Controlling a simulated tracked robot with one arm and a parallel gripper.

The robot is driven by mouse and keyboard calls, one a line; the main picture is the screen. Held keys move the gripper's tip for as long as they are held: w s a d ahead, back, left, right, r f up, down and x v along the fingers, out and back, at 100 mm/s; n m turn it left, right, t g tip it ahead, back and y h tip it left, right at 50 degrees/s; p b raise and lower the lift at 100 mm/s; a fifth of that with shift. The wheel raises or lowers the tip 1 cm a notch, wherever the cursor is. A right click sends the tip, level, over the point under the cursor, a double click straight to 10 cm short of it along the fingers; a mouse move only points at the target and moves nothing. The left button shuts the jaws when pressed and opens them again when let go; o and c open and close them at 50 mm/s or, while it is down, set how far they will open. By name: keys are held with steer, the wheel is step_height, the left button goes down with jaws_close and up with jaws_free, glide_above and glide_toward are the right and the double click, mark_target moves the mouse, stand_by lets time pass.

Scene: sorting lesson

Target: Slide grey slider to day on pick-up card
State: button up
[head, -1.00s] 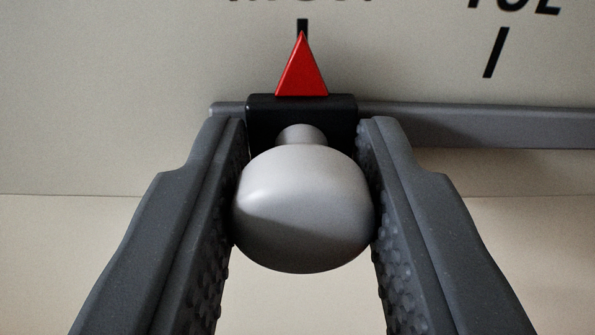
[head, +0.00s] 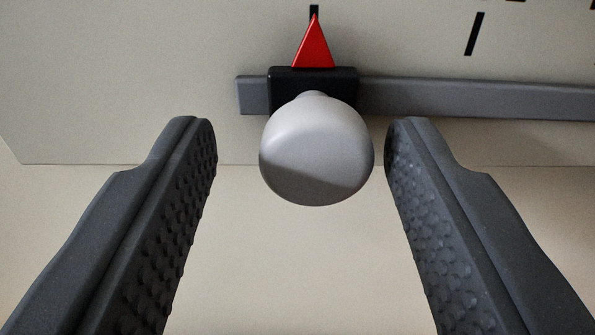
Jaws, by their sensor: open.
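The grey slider's round knob (head: 316,150) sits on a black carriage (head: 285,90) with a red triangular pointer (head: 314,45). The carriage is near the left end of a grey rail (head: 470,98) on the pale card (head: 130,80). The pointer's tip is at a black tick mark (head: 314,11); that tick's label is out of view. My gripper (head: 302,145) is open, with one finger on each side of the knob. Gaps show on both sides, narrower on the right. Its fingers are apart from the knob, which is free.
Another black tick (head: 474,34) stands to the right above the rail, with its label cut off by the top edge. The rail runs on past the right edge. The card's lower edge crosses behind my fingers, with a plain pale surface (head: 300,270) below it.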

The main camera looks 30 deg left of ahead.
steer(key=p+v, duration=0.1)
steer(key=v, duration=1)
steer(key=shift+s, duration=0.3)
steer(key=shift+d, duration=0.2)
steer(key=s+d+r+m+h, duration=0.1)
steer(key=d+r+h, duration=0.1)
steer(key=d+r, duration=0.45)
steer(key=s+d+r+m+h, duration=0.1)
steer(key=d+r+m+h, duration=0.15)
steer(key=d, duration=0.65)
steer(key=s+d+r+m+h, duration=0.1)
steer(key=s+d+r+h, duration=0.1)
steer(key=s+d+r, duration=0.2)
steer(key=s+d+r+m+h, duration=0.1)
steer(key=s+d+r, duration=0.4)
steer(key=s+d, duration=0.3)
steer(key=shift+s+d+g+h, duration=0.3)
steer(key=shift+s+d+h, duration=0.1)
steer(key=shift+d, duration=0.5)
